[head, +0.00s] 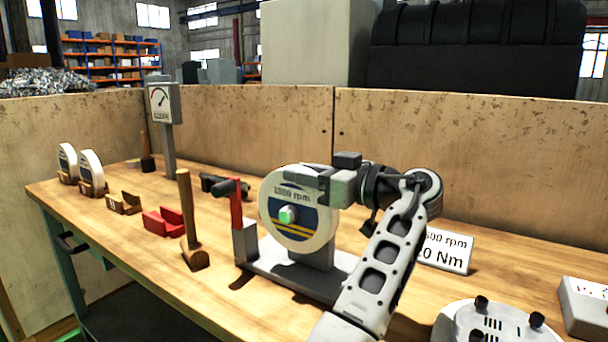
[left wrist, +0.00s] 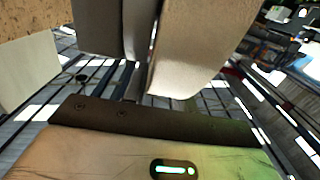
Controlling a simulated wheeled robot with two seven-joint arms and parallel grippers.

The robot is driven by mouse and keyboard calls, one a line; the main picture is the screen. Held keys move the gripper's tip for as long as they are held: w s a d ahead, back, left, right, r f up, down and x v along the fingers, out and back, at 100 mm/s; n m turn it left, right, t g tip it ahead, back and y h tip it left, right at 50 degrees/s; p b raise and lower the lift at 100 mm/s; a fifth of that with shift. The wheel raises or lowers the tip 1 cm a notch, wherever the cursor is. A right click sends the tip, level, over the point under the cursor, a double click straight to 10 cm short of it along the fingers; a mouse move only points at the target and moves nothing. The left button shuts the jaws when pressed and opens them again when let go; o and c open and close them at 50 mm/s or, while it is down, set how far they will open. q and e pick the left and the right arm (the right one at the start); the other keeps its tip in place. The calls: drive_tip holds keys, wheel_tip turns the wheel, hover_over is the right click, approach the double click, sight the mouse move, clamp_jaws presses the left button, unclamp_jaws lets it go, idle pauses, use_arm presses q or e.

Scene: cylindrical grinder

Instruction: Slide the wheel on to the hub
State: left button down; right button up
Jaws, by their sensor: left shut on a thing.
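The wheel (head: 297,235) is a thick white disc with a dark blue face, yellow stripes and a "1500 rpm" label. It stands upright above the grey grinder base (head: 290,276). A green round piece, which looks like the hub end (head: 288,215), shows at the wheel's centre. I cannot tell how far the wheel sits along it. My left gripper (head: 322,182) is shut on the wheel's upper right rim. In the left wrist view a pale rough surface, likely the wheel (left wrist: 200,45), shows close up beside grey finger parts. My right gripper is not in view.
A red lever (head: 236,207) with a black handle stands just left of the wheel. A wooden-handled mallet (head: 188,225), red bracket (head: 164,220) and two spare wheels (head: 91,170) are further left. A gauge (head: 160,103) stands behind. A torque sign (head: 446,252) stands right.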

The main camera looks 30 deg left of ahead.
use_arm(q)
drive_tip(key=shift+w+r, duration=0.15)
drive_tip(key=shift+r, duration=0.15)
